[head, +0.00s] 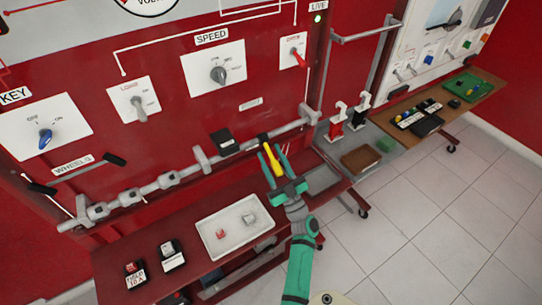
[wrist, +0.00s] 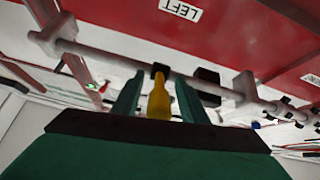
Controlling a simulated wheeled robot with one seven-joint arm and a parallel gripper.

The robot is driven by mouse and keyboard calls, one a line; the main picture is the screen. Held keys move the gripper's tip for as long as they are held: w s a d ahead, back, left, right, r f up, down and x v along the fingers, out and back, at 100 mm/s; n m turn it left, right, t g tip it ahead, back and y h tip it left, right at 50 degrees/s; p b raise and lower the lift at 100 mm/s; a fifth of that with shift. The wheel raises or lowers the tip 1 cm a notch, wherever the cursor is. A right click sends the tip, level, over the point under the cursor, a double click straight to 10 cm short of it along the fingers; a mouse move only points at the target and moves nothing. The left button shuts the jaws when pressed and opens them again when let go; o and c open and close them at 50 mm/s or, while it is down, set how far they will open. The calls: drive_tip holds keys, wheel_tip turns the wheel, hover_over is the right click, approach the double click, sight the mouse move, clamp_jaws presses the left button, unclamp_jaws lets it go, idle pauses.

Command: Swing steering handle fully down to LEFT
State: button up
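The steering handle (head: 271,158) is a short yellow lever on a black collar, mounted on the grey horizontal bar (head: 180,177) at the front of the red panel. It points from the bar toward my gripper (head: 275,165). In the wrist view the handle (wrist: 159,98) stands between the two green fingers of my gripper (wrist: 158,98). The fingers are apart, one on each side of the handle, with a visible gap on the left and a narrower one on the right. Whether either finger touches it I cannot tell. A LEFT label (wrist: 180,9) is above the bar in the wrist view.
A white tray (head: 207,255) with small parts sits on the red bench (head: 112,263) below the bar. The panel above carries KEY and SPEED knobs (head: 218,75). A wooden side table (head: 480,100) is at right; tiled floor is open.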

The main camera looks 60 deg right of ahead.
drive_tip(key=v, duration=0.2)
drive_tip(key=shift+s+f, duration=0.15)
drive_tip(key=shift+f, duration=0.05)
drive_tip(key=s+a, duration=0.5)
drive_tip(key=s, duration=0.6)
drive_tip(key=shift+s, duration=0.15)
drive_tip(key=shift+a, duration=0.1)
